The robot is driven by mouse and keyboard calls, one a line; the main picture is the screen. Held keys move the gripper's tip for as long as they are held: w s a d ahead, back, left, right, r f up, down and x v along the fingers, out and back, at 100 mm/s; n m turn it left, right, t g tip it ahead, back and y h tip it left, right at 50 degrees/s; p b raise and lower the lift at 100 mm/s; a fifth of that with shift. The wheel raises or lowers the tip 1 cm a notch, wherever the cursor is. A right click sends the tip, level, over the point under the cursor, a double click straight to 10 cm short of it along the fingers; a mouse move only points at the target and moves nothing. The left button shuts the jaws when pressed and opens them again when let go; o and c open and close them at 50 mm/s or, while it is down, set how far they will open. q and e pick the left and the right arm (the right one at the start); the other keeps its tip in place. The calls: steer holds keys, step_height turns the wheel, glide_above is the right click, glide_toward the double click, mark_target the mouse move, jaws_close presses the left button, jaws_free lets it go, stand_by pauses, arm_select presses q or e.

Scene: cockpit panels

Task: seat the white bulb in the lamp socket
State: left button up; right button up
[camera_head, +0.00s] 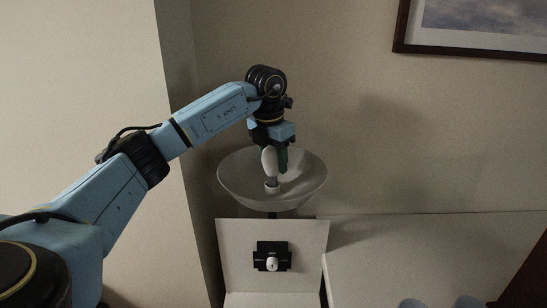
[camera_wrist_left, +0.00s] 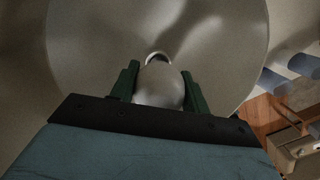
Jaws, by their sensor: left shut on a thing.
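The white bulb (camera_head: 268,160) hangs upright, narrow end down, inside the wide bowl-shaped lamp shade (camera_head: 231,184). My left gripper (camera_head: 275,158) is shut on the bulb from above. In the left wrist view the bulb (camera_wrist_left: 160,86) sits between the two green fingers of the left gripper (camera_wrist_left: 160,82). The white lamp socket (camera_head: 271,189) is at the middle of the bowl, right below the bulb's narrow end. Its ring also shows just beyond the bulb in the left wrist view (camera_wrist_left: 158,55). I cannot tell whether the bulb's base is inside the socket. My right gripper is not in view.
Below the lamp is a pale panel (camera_head: 233,236) with a black fixture (camera_head: 258,249) holding a small white knob-like part (camera_head: 271,264). A pale counter (camera_head: 440,250) lies to the right, largely clear. A framed picture (camera_head: 480,25) hangs on the wall, upper right.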

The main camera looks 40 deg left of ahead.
arm_select(q)
steer(key=shift+f+b, duration=0.5)
steer(key=shift+f, duration=0.65)
steer(key=o, duration=1.1)
steer(key=shift+c, duration=0.2)
steer(key=shift+r, duration=0.1)
steer(key=r, duration=0.4)
steer(key=s+r, duration=0.1)
steer(key=r, duration=0.6)
steer(key=shift+s+r, duration=0.2)
steer(key=shift+r, duration=0.2)
steer(key=shift+s+r, duration=0.1)
steer(key=shift+r, duration=0.65)
